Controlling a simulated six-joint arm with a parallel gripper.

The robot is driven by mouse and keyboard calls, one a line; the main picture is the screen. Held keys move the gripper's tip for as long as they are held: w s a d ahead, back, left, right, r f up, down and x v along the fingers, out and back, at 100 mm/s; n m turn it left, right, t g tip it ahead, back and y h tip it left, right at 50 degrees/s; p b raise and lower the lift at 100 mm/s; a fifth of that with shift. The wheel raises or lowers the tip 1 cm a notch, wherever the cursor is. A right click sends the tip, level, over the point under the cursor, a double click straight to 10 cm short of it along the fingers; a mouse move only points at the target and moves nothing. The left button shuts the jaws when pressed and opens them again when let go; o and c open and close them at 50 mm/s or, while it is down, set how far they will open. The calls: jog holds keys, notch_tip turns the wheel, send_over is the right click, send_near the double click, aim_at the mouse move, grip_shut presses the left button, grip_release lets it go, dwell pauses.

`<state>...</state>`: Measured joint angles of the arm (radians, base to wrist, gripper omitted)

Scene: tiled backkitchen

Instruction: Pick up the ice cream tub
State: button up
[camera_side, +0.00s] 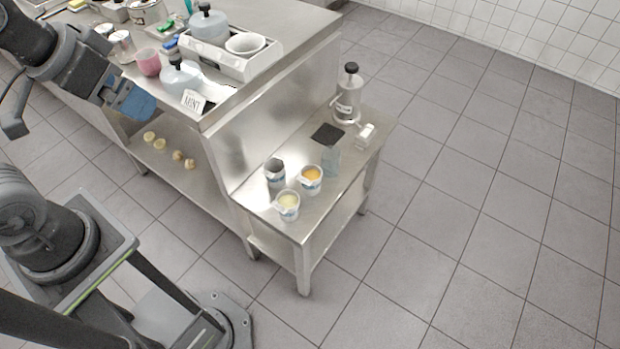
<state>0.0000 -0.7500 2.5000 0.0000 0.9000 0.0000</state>
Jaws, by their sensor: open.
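I cannot tell which is the ice cream tub. My gripper (130,104) is open and empty at the upper left, by the front edge of the higher counter, well apart from the tubs.
The higher counter holds a white caddy (230,62), bottles, a pink cup (148,62) and a MINT sign (193,102).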

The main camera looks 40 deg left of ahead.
dwell(0.7)
jog(key=m+g, duration=0.6)
jog(key=m, duration=1.2)
send_over(310, 178)
notch_tip(310, 178, down, 29)
jog(key=f, duration=0.8)
jog(key=shift+w+d+f, duration=0.1)
jog(key=shift+w+f, duration=0.05)
jog(key=shift+w, duration=0.05)
jog(key=shift+s+f, duration=0.15)
jog(key=shift+f, duration=1.3)
jog(key=shift+s+f, duration=0.1)
jog(key=shift+f, duration=1.35)
